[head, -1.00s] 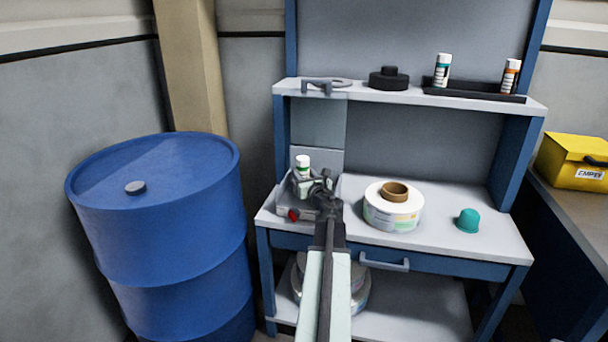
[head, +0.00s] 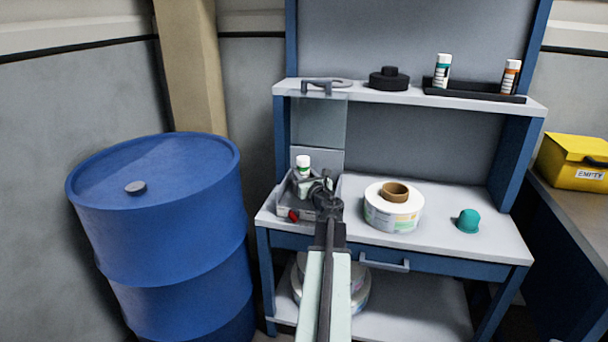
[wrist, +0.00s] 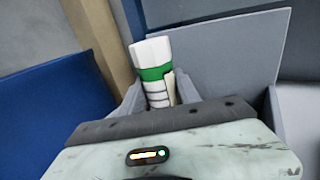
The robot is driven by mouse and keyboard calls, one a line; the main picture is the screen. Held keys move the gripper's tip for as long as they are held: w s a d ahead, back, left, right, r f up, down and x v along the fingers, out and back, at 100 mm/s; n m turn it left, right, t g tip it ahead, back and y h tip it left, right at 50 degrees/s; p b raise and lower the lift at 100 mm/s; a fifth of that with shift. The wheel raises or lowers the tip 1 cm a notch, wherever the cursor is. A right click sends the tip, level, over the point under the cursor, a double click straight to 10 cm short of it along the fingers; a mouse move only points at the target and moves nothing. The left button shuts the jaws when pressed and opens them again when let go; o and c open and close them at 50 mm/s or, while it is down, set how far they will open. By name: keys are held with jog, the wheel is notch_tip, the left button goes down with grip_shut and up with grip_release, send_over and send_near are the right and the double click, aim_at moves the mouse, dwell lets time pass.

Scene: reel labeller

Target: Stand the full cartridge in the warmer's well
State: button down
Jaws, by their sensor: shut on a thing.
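The cartridge (head: 303,165), white with a green band, is upright or nearly so over the warmer at the left end of the bench. In the wrist view the cartridge (wrist: 155,72) stands slightly tilted between my jaws. My gripper (head: 304,182) is shut on it. The warmer (head: 286,207) is a grey box with a red knob on its front, partly covered by my gripper and arm. A grey panel (wrist: 225,55) rises behind the cartridge. The well and the cartridge's lower end are hidden, so I cannot tell whether it is inside the well.
A label reel (head: 378,213) with a brown core and a teal cap-like piece (head: 468,220) are on the bench right of the warmer. Two other cartridges stand in a black tray (head: 470,92) on the upper shelf. A blue drum (head: 160,235) stands left.

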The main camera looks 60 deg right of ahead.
jog(key=shift+f+b, duration=0.65)
jog(key=c, duration=1.1)
grip_release()
jog(key=shift+c, duration=0.2)
